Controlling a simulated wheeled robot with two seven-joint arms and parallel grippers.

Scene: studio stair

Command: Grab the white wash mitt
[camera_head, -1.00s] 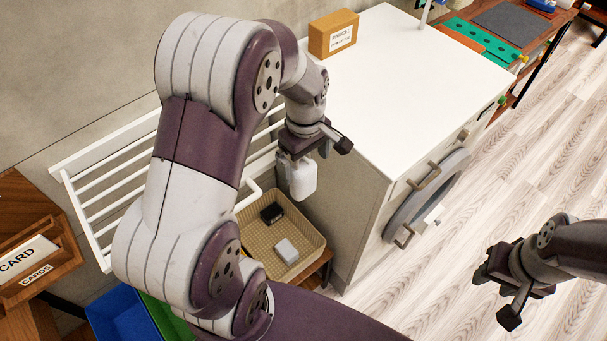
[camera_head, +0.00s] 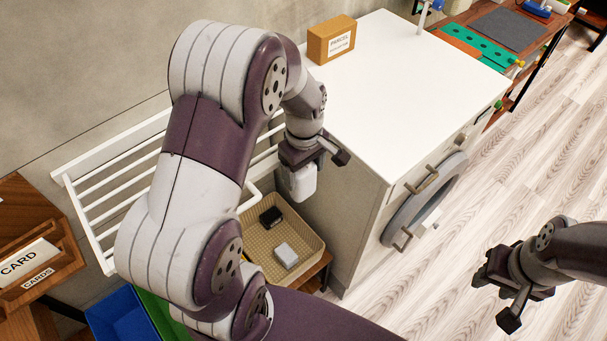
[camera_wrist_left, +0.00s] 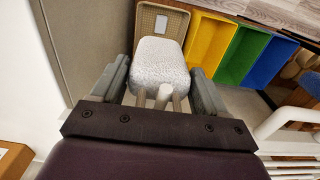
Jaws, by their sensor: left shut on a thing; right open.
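The white wash mitt (camera_head: 303,182) hangs from my left gripper (camera_head: 303,163) in the head view, above and to the upper right of the tan basket. In the left wrist view the mitt (camera_wrist_left: 162,65) is a pale, rounded, textured block between the two fingers of my left gripper (camera_wrist_left: 160,85), which is shut on it. My right gripper (camera_head: 497,283) is open and empty over the wooden floor at the right.
The tan basket (camera_head: 313,246) holds a dark item (camera_head: 271,216) and a white-grey item (camera_head: 286,255). A white drying rack (camera_head: 100,205) is on the wall behind my left arm. A white-topped cabinet (camera_head: 400,80) with a parcel box (camera_head: 331,39) stands right of the mitt.

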